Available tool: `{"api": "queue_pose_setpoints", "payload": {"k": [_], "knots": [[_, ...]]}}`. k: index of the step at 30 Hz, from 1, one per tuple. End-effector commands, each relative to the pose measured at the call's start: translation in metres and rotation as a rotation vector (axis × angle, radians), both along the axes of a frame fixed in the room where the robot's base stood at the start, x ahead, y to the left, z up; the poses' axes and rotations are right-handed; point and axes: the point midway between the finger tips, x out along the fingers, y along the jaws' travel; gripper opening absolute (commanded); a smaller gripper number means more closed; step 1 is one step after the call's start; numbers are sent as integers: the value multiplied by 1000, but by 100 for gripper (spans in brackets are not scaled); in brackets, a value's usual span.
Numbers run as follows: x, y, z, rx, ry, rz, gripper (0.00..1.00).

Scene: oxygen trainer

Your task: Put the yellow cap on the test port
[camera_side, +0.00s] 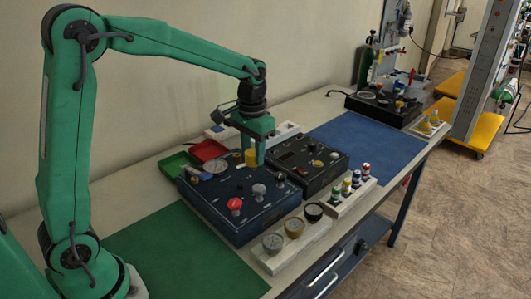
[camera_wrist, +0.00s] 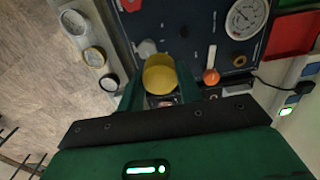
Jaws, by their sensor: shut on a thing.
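My gripper (camera_side: 255,150) is shut on the yellow cap (camera_side: 251,158) and holds it over the dark blue panel box (camera_side: 213,207). In the wrist view the yellow cap (camera_wrist: 160,72) sits between the two green fingers of my gripper (camera_wrist: 160,88), its round face towards the camera. The panel (camera_wrist: 190,20) lies beyond it in that view. Whether the cap touches the panel, I cannot tell. I cannot pick out the test port among the panel's fittings; the cap and fingers hide part of the panel.
The panel carries a red knob (camera_side: 235,204), a grey knob (camera_side: 259,190), a white gauge (camera_wrist: 245,18) and an orange-based lever (camera_wrist: 211,75). A black box (camera_side: 310,178) stands close on the right. Green (camera_side: 176,166) and red (camera_side: 209,150) trays lie behind. The green mat (camera_side: 180,255) is clear.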

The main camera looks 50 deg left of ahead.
Motion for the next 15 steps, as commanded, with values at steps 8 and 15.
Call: {"api": "queue_pose_setpoints", "payload": {"k": [8, 15], "knots": [[45, 83, -7, 0, 2, 7, 14], [63, 140, -13, 0, 2, 3, 14]]}}
